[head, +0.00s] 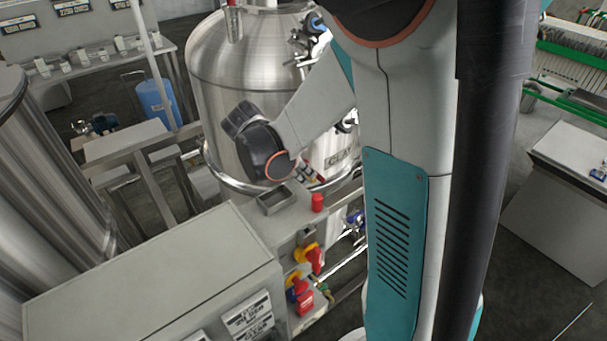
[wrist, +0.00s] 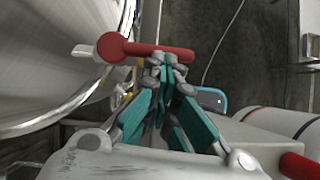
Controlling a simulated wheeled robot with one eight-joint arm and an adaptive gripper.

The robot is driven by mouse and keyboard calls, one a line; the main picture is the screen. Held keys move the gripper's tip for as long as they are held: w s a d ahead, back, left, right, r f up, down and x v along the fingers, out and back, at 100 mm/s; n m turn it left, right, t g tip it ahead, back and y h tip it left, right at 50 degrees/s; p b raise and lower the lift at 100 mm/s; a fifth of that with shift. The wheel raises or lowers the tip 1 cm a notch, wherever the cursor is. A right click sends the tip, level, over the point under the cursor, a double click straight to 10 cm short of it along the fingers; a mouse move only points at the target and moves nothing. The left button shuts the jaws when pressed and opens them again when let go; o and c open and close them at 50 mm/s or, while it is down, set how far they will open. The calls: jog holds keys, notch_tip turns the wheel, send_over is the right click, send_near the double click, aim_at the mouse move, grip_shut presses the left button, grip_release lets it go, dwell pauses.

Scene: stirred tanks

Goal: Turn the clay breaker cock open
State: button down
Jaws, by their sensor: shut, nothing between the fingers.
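A steel tank (head: 225,85) stands in the middle of the head view, with a partly covered label (head: 341,160) on its side that seems to begin with "CLA". In the wrist view, a red lever handle (wrist: 135,48) lies roughly level across the picture, beside the curved tank wall (wrist: 50,60). Its thick round end is at the left. My gripper (wrist: 166,62) is shut and empty, its teal fingers together and the tips at the right half of the lever. I cannot tell whether they touch it.
Red and yellow handles (head: 303,297) are on piping low in front of the tank. A grey cabinet (head: 150,270) stands at lower left, with a small tray (head: 277,201) and a red cap (head: 317,203) on a ledge near it. A blue drum (head: 153,103) stands behind.

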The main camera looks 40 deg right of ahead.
jog(key=shift+a, duration=0.1)
jog(key=p+v, duration=0.2)
jog(key=v, duration=1.2)
jog(key=shift+a, duration=0.45)
